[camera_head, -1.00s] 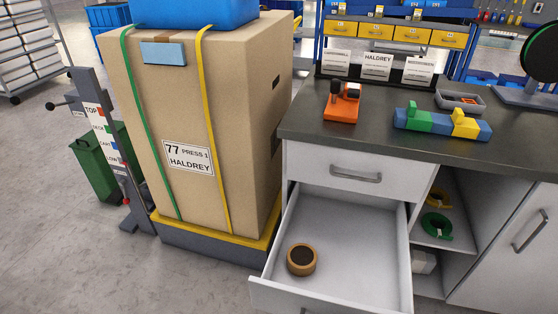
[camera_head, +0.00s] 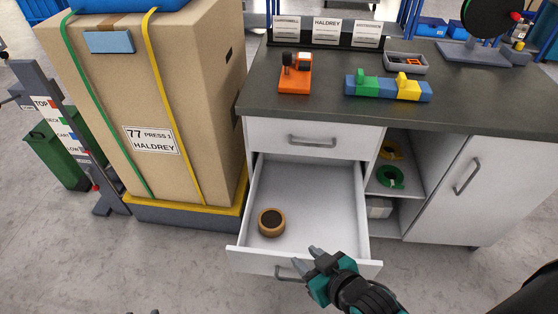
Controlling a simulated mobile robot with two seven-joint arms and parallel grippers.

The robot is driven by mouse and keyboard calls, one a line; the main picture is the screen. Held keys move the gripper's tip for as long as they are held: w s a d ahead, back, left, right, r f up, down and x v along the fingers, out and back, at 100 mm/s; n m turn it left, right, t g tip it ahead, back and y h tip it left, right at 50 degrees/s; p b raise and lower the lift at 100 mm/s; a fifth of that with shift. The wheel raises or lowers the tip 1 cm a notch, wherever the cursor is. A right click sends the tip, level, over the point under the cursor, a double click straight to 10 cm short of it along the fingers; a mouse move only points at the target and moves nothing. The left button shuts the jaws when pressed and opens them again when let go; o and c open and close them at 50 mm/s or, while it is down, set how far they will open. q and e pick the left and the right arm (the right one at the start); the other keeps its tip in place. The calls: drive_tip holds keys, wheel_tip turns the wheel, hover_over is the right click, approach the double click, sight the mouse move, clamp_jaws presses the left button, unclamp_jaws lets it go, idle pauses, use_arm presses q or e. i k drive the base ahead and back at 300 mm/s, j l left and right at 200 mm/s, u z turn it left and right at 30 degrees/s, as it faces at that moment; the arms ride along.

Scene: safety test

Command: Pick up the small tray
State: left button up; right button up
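The small tray (camera_head: 406,63) is grey, shallow and rectangular, with small orange-red items inside. It sits on the dark countertop (camera_head: 480,98), toward the back, behind a blue block holder. My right gripper (camera_head: 304,256) is at the lower middle, low in front of the counter, over the front edge of the open drawer in the picture. Its two grey fingers are apart with nothing between them. It is well away from the tray. Two small dark tips at the bottom edge, left of the middle, may be my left gripper (camera_head: 143,312); too little shows to tell its state.
The open drawer (camera_head: 325,190) juts out below the counter and holds a round brown roll (camera_head: 271,222). An orange device (camera_head: 296,75) and the blue holder with green and yellow blocks (camera_head: 388,87) stand on the counter. A large carton (camera_head: 150,100) stands left.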

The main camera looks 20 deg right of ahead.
sight(423, 69)
drive_tip(key=z, duration=0.8)
